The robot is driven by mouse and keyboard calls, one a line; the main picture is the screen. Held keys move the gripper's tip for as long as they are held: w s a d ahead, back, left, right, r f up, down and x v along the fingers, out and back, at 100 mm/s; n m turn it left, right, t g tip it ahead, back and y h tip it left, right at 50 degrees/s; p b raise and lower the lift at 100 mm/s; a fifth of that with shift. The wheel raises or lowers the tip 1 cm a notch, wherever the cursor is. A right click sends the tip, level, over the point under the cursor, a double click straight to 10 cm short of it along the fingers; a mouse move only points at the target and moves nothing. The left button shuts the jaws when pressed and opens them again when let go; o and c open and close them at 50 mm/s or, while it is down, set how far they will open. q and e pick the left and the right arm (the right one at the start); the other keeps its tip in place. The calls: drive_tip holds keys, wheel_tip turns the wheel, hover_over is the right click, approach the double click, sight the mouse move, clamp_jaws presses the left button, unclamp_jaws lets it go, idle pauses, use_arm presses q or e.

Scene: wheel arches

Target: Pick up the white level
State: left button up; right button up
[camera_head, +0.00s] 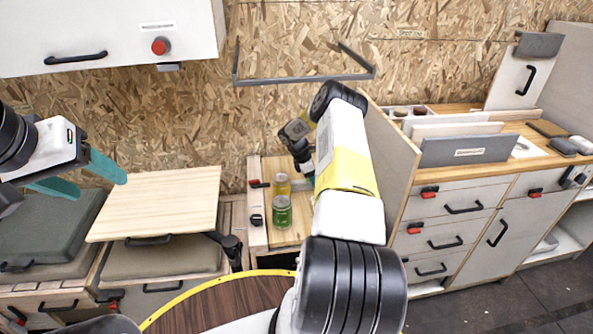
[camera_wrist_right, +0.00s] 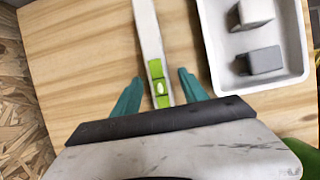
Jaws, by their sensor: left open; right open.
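The white level (camera_wrist_right: 148,35) shows in the right wrist view as a narrow white bar with a green vial section at its near end. It lies on a light wooden surface (camera_wrist_right: 85,60). My right gripper (camera_wrist_right: 159,77) is open, with one teal finger on each side of the level's green end. The fingers look apart from it; I cannot tell their height above the wood. In the head view my right arm hides the level and most of that gripper. My left gripper (camera_head: 99,184) is open and empty at the left, near a wooden board.
A white tray (camera_wrist_right: 212,55) with a white block and a grey block stands right of the level. A green can (camera_head: 282,213) and a yellow can (camera_head: 281,186) stand on the wooden top left of my right arm. A tall panel (camera_head: 393,160) rises to its right.

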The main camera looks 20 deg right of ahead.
clamp_jaws()
drive_tip(key=shift+r, duration=0.1)
idle(0.3)
